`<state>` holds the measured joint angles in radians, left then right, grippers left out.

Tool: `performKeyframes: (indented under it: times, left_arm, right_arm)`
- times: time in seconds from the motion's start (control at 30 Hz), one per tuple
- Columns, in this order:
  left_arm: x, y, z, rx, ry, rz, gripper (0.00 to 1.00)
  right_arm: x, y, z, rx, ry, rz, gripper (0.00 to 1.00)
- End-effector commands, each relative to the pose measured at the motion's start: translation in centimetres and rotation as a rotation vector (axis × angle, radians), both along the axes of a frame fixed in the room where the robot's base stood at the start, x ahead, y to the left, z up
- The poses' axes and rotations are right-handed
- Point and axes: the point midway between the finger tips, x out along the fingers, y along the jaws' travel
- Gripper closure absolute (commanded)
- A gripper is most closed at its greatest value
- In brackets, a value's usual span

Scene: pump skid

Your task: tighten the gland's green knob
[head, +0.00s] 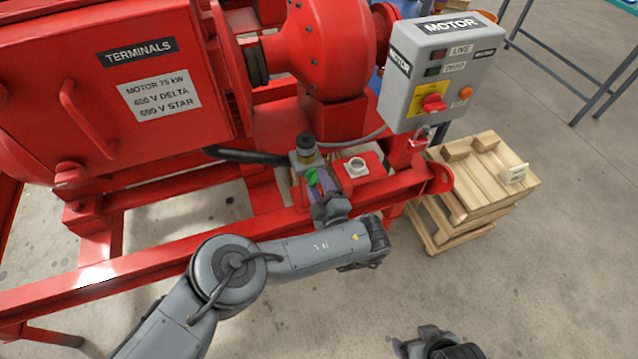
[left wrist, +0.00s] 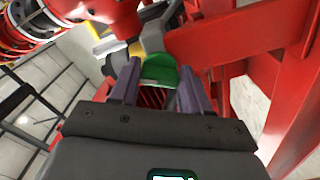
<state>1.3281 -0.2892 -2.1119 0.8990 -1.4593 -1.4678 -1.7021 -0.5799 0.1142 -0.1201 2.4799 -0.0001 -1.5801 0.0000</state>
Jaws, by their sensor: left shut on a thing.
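The green knob (head: 312,177) sits on the side of the gland (head: 304,155), a grey body with a yellow band and a dark top, beside the red pump frame. My left gripper (head: 318,187) reaches it from the front and is shut on the knob. In the left wrist view the green knob (left wrist: 160,70) shows between the two purple fingertips, with the grey gland body (left wrist: 152,38) behind it. My right gripper (head: 399,347) is only partly in view at the bottom edge, away from the skid; its jaw opening does not show clearly.
A red frame beam (head: 150,258) runs below and in front of the gland. A grey motor switch box (head: 437,75) stands at the upper right. A wooden pallet stack (head: 478,185) lies right of the skid.

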Motion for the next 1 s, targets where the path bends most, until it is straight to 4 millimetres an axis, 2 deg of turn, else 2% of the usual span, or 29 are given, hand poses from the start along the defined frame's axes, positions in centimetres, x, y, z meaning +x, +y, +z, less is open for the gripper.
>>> performKeyframes:
  times: [0.4,0.43,0.6,1.0]
  left_arm:
    - [0.01,-0.05,0.12,0.011,0.001,-0.002,0.84]
    - [0.02,-0.05,0.12,0.011,0.001,-0.002,0.52]
    - [0.00,-0.03,0.10,0.009,0.001,-0.001,0.28]
    - [-0.27,-0.11,0.17,0.006,0.003,-0.001,0.28]
  right_arm:
    - [-0.03,-0.22,0.01,-0.010,0.001,0.006,0.13]
    - [-0.03,-0.24,0.00,-0.010,0.001,0.006,0.13]
    - [-0.03,-0.25,0.00,-0.011,0.000,0.007,0.13]
    - [-0.02,-0.12,0.56,-0.005,0.000,0.004,0.13]
